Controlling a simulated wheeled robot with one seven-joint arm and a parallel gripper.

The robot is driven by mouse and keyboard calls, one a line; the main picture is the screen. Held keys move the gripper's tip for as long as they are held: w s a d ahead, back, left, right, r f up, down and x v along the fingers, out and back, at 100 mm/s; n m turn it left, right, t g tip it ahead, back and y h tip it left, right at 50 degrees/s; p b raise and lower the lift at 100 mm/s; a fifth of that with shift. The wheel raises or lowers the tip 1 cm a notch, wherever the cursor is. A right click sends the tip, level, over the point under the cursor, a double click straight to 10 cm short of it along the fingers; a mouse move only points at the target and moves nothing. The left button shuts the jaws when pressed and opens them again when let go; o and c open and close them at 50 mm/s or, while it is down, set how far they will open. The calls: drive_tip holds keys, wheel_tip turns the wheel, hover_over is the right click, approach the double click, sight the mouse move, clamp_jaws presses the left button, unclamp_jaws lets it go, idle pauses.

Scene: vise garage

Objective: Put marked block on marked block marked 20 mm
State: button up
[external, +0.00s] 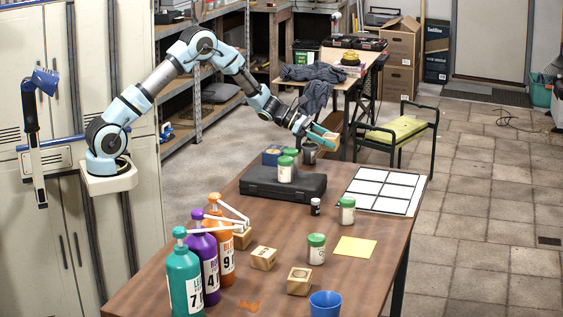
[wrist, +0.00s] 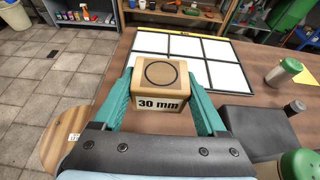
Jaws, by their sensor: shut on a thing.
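My gripper (external: 322,134) is shut on a wooden block (wrist: 158,82) and holds it in the air above the far end of the table. In the wrist view this block has a dark circle on top and a "30 mm" label on its side, between the two teal fingers. On the table stand a wooden block with dark markings (external: 263,258), a wooden block with a round mark on top (external: 299,282), and another block (external: 242,238) partly hidden behind the pump bottles. Their labels are too small to read, so I cannot tell which is 20 mm.
Pump bottles in teal (external: 185,280), purple (external: 204,255) and orange (external: 222,250) stand at the left edge. A white grid board (external: 380,190), jars (external: 316,250), a yellow sheet (external: 356,246) and a blue cup (external: 325,305) are also there.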

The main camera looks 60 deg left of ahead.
drive_tip(key=shift+r, duration=0.3)
drive_tip(key=s+d+m+g+h, duration=0.1)
drive_tip(key=s+d, duration=0.3)
drive_tip(key=d, duration=0.7)
drive_tip(key=s+d+r+m+g+h, duration=0.1)
drive_tip(key=s+d+m+g, duration=0.2)
drive_tip(key=d, duration=0.9)
drive_tip(key=s+d+r+m+g+h+b, duration=0.1)
drive_tip(key=s+d, duration=0.4)
drive_tip(key=d, duration=0.6)
drive_tip(key=shift+s+d+r+m+g+h, duration=0.1)
drive_tip(key=shift+s+m+g+h, duration=0.15)
drive_tip(key=shift+m+g, duration=0.25)
drive_tip(key=shift+s+d+r+m+g+h, duration=0.1)
drive_tip(key=shift+m+g+h, duration=0.3)
drive_tip(key=shift+g, duration=0.2)
drive_tip(key=s+d+r+m+g, duration=0.1)
drive_tip(key=s+d+m+g, duration=0.25)
drive_tip(key=s+d, duration=0.85)
drive_tip(key=r+m+g+y, duration=0.1)
drive_tip(key=m+g, duration=0.2)
drive_tip(key=g, duration=0.1)
hover_over(300, 272)
wheel_tip(300, 272, down, 10)
drive_tip(key=shift+d+r+p, duration=0.15)
drive_tip(key=shift+p, duration=0.25)
